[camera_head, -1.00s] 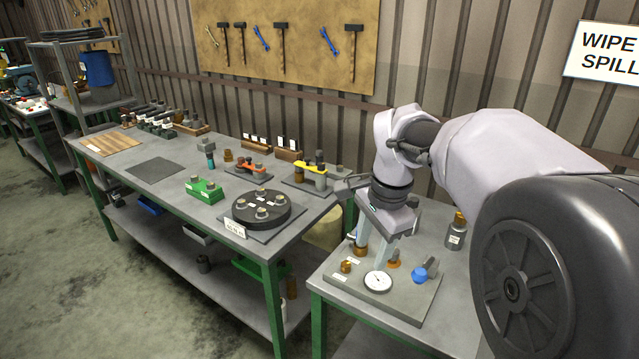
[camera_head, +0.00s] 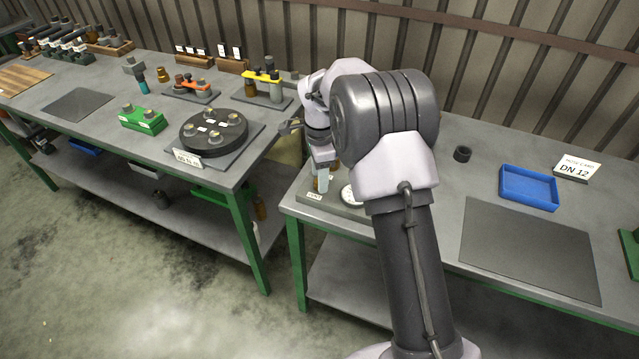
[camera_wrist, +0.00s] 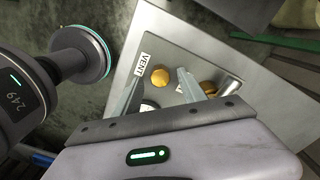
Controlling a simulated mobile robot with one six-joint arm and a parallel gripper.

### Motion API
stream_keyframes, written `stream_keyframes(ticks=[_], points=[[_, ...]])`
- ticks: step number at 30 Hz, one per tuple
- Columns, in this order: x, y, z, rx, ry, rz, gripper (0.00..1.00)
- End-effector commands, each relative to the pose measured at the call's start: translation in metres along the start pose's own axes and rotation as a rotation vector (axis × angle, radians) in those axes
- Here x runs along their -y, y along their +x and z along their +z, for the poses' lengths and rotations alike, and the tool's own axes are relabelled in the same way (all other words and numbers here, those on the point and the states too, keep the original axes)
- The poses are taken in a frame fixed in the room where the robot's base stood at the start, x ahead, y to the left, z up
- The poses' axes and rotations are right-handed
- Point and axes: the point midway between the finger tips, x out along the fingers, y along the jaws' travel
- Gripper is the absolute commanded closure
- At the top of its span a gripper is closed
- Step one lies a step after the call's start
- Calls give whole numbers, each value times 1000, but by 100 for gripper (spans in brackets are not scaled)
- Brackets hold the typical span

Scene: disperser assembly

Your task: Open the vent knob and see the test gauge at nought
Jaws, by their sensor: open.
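The test panel (camera_head: 318,197) is a grey plate near the left edge of the right bench. In the head view my arm hides most of it. The white test gauge (camera_head: 348,194) shows only in part there, and its needle cannot be read. In the wrist view a brass knob (camera_wrist: 160,77) sits beside the VENT label (camera_wrist: 145,64). My gripper (camera_wrist: 160,75) is open, with its two fingers apart and the brass knob showing between the tips. The gap to the knob cannot be told. A second brass part (camera_wrist: 208,88) lies right of the right finger.
On the right bench stand a small black ring (camera_head: 462,154), a blue tray (camera_head: 528,187), a DN 12 card (camera_head: 576,168) and a dark mat (camera_head: 530,248). The left bench holds a round black fixture (camera_head: 214,131) and a green block (camera_head: 143,120). A gap separates the benches.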

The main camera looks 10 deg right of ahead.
Motion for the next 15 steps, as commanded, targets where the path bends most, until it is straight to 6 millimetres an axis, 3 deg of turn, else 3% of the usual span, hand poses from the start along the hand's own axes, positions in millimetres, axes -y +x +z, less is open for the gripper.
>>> stream_keyframes(ticks=[3,11,15], points=[[0,10,0,0,1,1,51],[0,10,0,0,0,0,51],[0,10,0,0,0,0,79]])
